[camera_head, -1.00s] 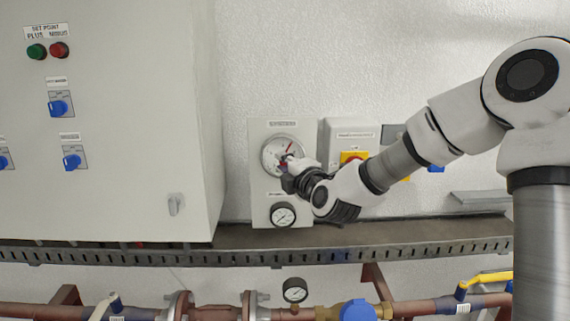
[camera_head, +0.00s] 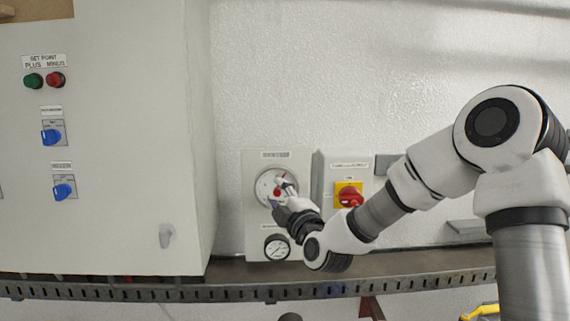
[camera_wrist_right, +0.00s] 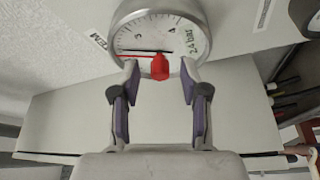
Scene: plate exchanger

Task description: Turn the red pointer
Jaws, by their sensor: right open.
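In the head view the gauge (camera_head: 263,188) is on a pale wall panel, partly hidden by my right gripper (camera_head: 279,191). My right gripper is open, its two fingers (camera_wrist_right: 159,76) on either side of the red knob in the wrist view. I cannot tell whether they touch it. My left gripper is not in view.
A smaller gauge (camera_head: 277,247) sits just below my gripper. A red rotary switch on a yellow plate (camera_head: 349,195) is close right, by my forearm. The large grey cabinet (camera_head: 120,130) stands left. A perforated metal tray (camera_head: 200,291) runs below.

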